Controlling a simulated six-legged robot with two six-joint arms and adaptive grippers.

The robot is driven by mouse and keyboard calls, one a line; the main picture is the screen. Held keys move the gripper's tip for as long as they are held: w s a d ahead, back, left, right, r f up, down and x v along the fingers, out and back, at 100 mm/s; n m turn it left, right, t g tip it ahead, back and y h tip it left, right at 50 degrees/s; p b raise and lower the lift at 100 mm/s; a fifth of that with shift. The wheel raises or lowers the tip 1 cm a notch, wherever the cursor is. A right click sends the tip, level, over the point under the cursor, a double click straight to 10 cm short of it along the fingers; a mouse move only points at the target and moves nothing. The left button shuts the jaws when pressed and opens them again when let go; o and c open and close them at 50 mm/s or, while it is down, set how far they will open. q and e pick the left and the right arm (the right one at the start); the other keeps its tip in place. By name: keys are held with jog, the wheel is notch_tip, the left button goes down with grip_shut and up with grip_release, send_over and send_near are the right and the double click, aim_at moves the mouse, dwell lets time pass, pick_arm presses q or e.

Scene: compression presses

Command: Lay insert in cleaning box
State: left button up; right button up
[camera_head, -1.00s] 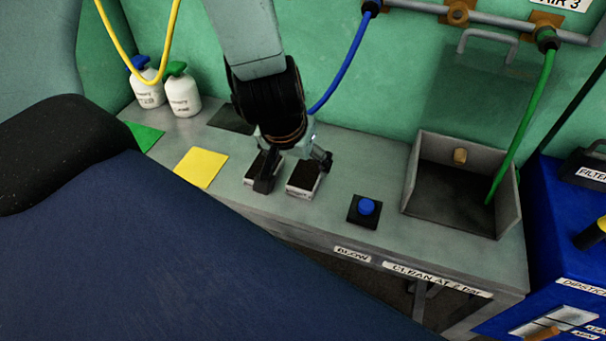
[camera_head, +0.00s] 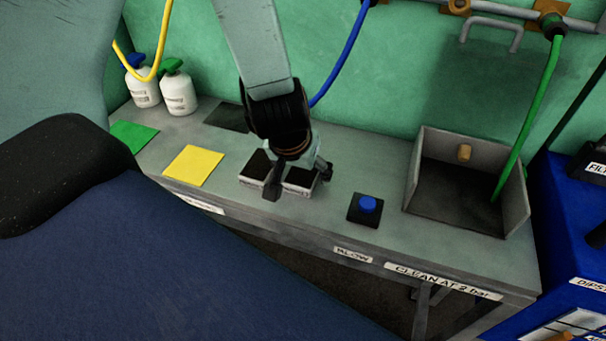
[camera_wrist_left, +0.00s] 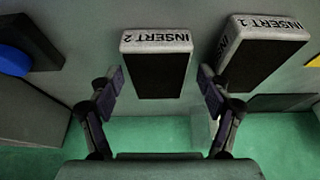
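Two blocks with dark tops and pale labelled edges lie side by side on the grey bench: insert 1 (camera_head: 256,167) on the left and insert 2 (camera_head: 301,178) on the right. In the left wrist view, insert 2 (camera_wrist_left: 156,70) lies between the finger lines, and insert 1 (camera_wrist_left: 255,60) is outside the right finger. My left gripper (camera_head: 299,182) is open over insert 2, its fingers on either side (camera_wrist_left: 160,80). No grip on the insert shows. The cleaning box (camera_head: 518,200), open-topped and grey, stands at the bench's right end. My right gripper is not in view.
A blue push button (camera_head: 367,205) sits between the inserts and the box. A yellow mat (camera_head: 194,166), a green mat (camera_head: 133,135) and two white bottles (camera_head: 178,93) are at left. A green hose (camera_head: 535,110) hangs into the box.

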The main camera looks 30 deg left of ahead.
aim_at(303, 173)
pick_arm(q)
jog(key=shift+d, duration=0.25)
jog(key=c, duration=0.6)
jog(key=shift+a, duration=0.15)
jog(key=c, duration=0.9)
notch_tip(303, 173, up, 10)
jog(key=p, duration=0.7)
jog(key=shift+p, duration=0.4)
